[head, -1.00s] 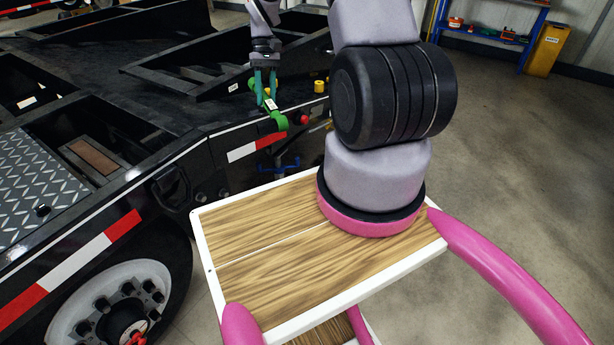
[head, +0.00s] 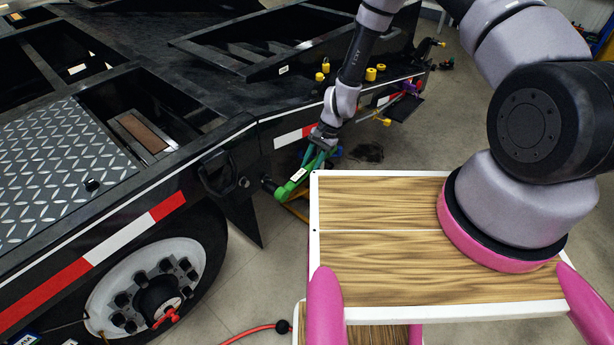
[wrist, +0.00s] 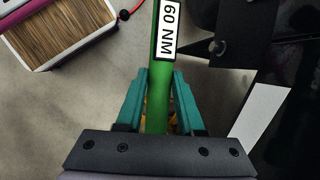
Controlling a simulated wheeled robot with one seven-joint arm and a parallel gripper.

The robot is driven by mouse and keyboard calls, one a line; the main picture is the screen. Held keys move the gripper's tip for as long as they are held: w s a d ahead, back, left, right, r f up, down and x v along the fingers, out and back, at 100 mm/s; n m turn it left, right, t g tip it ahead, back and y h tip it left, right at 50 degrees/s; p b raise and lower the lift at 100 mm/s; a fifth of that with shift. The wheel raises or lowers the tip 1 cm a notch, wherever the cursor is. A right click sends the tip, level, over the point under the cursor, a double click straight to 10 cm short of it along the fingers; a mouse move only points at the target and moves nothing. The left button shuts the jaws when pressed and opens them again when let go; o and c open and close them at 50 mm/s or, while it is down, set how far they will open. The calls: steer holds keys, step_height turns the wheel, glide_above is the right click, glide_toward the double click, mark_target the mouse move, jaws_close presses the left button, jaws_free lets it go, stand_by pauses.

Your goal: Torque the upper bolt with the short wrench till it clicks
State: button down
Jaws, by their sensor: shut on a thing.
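My gripper (head: 318,150) is shut on a green wrench (head: 291,187), in front of the trailer's side. In the wrist view the teal fingers of my gripper (wrist: 160,78) sit on both sides of the wrench (wrist: 160,105), whose white label reads "60 NM". The wrench slants down and left in the head view towards a dark end; its far end is out of the wrist view. A dark bolt-like stub (head: 244,183) sticks out of the trailer bracket left of the wrench and also shows in the wrist view (wrist: 217,47). I cannot tell upper from lower bolt, or any contact.
The black trailer (head: 180,100) fills the left, with a wheel (head: 150,290) at lower left. A red hose (head: 255,331) lies on the floor. Yellow caps (head: 371,74) stand on the trailer's edge. Open floor lies to the right.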

mark_target(308, 170)
steer(key=shift+m, duration=0.4)
steer(key=s+f, duration=0.1)
steer(key=s+a+f, duration=0.1)
steer(key=shift+s+a+f, duration=0.3)
steer(key=shift+f, duration=0.05)
steer(key=shift+w, duration=0.1)
steer(key=shift+w+a, duration=0.9)
steer(key=shift+a, duration=0.15)
steer(key=shift+w+a, duration=0.85)
steer(key=shift+a, duration=0.2)
steer(key=shift+w+a, duration=0.6)
steer(key=shift+a, duration=0.1)
stand_by(0.3)
steer(key=shift+f, duration=0.15)
steer(key=shift+f+y, duration=0.3)
steer(key=shift+y, duration=0.1)
steer(key=shift+f, duration=0.15)
stand_by(0.3)
steer(key=shift+f+g, duration=0.35)
steer(key=shift+g, duration=0.05)
